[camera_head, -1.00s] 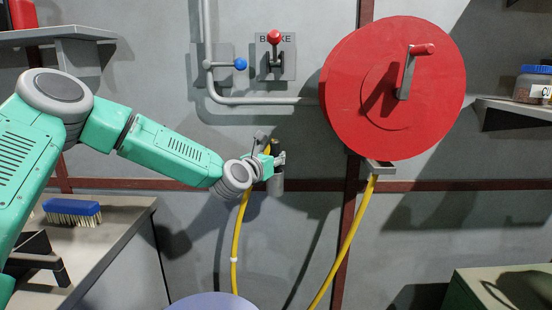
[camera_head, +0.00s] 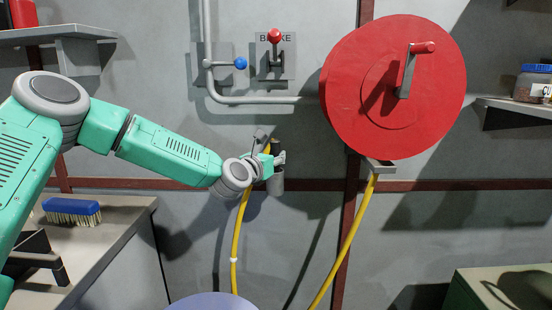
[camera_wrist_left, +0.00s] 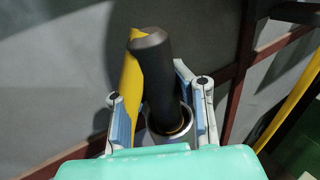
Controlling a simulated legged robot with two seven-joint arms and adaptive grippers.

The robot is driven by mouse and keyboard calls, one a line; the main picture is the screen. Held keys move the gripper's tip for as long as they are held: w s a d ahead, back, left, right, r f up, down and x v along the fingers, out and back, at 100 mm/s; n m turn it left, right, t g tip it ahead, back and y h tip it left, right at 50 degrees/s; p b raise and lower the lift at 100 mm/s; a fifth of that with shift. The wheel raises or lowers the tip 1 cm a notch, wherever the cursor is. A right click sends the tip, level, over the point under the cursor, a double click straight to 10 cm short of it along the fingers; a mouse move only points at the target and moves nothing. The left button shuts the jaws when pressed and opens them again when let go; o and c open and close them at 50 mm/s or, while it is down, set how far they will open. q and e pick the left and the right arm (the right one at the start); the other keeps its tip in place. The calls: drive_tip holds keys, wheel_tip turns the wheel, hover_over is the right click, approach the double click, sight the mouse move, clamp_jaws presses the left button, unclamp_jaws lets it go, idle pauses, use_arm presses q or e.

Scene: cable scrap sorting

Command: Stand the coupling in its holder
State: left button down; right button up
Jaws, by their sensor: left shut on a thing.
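The coupling (camera_wrist_left: 155,70) is a dark cylinder with a brass-coloured lower end, beside the yellow hose (camera_wrist_left: 129,90) in the left wrist view. Its lower end shows within the round metal mouth of the holder (camera_wrist_left: 184,117); how deep it sits is hidden. In the head view the grey cup-like holder (camera_head: 276,182) is on the wall, with the coupling's dark top (camera_head: 276,147) above it. My left gripper (camera_head: 273,162) is shut on the coupling just above the holder. Its fingers flank the coupling in the left wrist view (camera_wrist_left: 160,97). My right gripper is not in view.
A red reel (camera_head: 350,100) with a crank hangs at the right. A pipe (camera_head: 260,101) with a blue-knobbed valve (camera_head: 240,63) and a red-knobbed lever (camera_head: 274,37) are above my gripper. A bench (camera_head: 125,225) with a brush (camera_head: 72,212) stands at the left.

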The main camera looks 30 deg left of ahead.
use_arm(q)
drive_tip(key=c, duration=1.4)
unclamp_jaws()
drive_tip(key=shift+o, duration=0.2)
drive_tip(key=shift+s, duration=0.35)
drive_tip(key=s, duration=1.1)
drive_tip(key=s+d+f+m+g+h, duration=0.1)
drive_tip(key=s+d+f+m+g, duration=0.15)
drive_tip(key=d+f+m, duration=0.35)
drive_tip(key=s+d+f+m+g+h+p, duration=0.15)
drive_tip(key=s+d+f+m, duration=0.3)
drive_tip(key=f, duration=0.45)
drive_tip(key=s+d+f+m+g+h, duration=0.1)
drive_tip(key=s+d+f+m+g, duration=0.2)
drive_tip(key=f+m, duration=0.35)
drive_tip(key=s+f+m+g, duration=0.3)
drive_tip(key=s+f+m, duration=0.2)
drive_tip(key=s+m, duration=0.2)
drive_tip(key=s+d+f+m+g+y, duration=0.1)
drive_tip(key=s+f+m+g, duration=0.2)
drive_tip(key=s+f+m, duration=0.3)
drive_tip(key=s+f+m+g+y, duration=0.1)
drive_tip(key=s+f+m+g, duration=0.3)
drive_tip(key=s, duration=1)
drive_tip(key=f+m+p, duration=0.1)
drive_tip(key=m, duration=0.2)
drive_tip(key=shift+s+d+f+m, duration=0.2)
drive_tip(key=shift+s+f+m, duration=0.1)
drive_tip(key=shift+f, duration=0.1)
